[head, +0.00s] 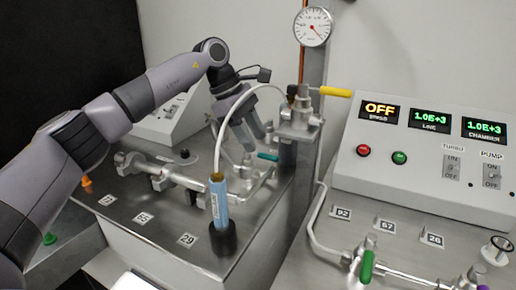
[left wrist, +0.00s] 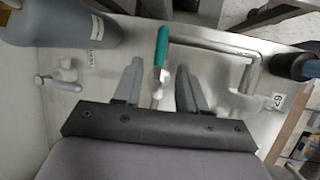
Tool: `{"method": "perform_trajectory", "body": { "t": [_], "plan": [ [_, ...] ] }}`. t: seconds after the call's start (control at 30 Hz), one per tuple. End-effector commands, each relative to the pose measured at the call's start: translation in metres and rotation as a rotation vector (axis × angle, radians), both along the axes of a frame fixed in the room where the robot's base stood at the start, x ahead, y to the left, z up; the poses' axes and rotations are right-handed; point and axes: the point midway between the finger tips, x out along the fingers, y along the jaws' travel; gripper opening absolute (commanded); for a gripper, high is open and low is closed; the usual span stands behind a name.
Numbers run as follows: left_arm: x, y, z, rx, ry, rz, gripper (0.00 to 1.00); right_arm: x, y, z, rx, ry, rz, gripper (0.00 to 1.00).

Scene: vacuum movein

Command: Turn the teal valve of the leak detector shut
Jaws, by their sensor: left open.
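The teal valve handle (head: 267,156) is a short bar on the metal bench at the middle of the head view, by thin piping. In the left wrist view the teal handle (left wrist: 162,45) points away from the gripper, just beyond the fingertips and roughly centred between them. My left gripper (head: 256,140) reaches down from above, close to the handle. In the left wrist view its two fingers (left wrist: 158,75) are apart with nothing clamped between them. I cannot tell whether a finger touches the valve. My right gripper is not in view.
A blue cylinder (head: 219,205) with a white hose stands in front of the valve. A post with a gauge (head: 313,26) and a yellow handle (head: 335,92) rise behind. A control panel (head: 430,190) and green valve handle (head: 367,267) are at right.

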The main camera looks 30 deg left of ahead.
Motion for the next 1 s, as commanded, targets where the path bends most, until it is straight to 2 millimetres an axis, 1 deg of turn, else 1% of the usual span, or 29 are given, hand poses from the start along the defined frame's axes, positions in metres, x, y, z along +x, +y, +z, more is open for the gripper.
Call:
{"method": "perform_trajectory", "body": {
  "t": [0.03, 0.2, 0.3, 0.53, 0.57, 0.6, 0.67, 0.7, 1.0],
  "plan": [
    [0.001, -0.003, -0.009, 0.001, 0.003, -0.002, 0.41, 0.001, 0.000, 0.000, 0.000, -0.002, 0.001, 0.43],
    [0.005, -0.011, -0.025, 0.000, 0.001, -0.001, 0.41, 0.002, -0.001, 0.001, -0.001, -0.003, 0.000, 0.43],
    [0.006, -0.012, -0.029, 0.000, 0.001, 0.000, 0.41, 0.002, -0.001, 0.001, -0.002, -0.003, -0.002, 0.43],
    [0.006, -0.012, -0.029, 0.000, 0.000, 0.000, 0.41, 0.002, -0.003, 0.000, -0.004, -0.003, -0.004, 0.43],
    [0.006, -0.012, -0.029, 0.000, 0.000, 0.000, 0.38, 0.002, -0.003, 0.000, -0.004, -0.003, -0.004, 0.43],
    [0.006, -0.012, -0.029, 0.000, 0.000, 0.000, 0.25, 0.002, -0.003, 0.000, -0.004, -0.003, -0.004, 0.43],
    [0.006, -0.012, -0.029, 0.000, 0.000, 0.000, 0.05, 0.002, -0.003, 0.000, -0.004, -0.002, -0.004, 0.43],
    [0.006, -0.012, -0.029, 0.000, 0.000, 0.000, 0.00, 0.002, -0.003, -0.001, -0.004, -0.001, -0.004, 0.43],
    [0.006, -0.012, -0.028, 0.000, 0.000, -0.011, 0.00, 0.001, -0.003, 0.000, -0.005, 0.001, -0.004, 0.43]
  ]
}}
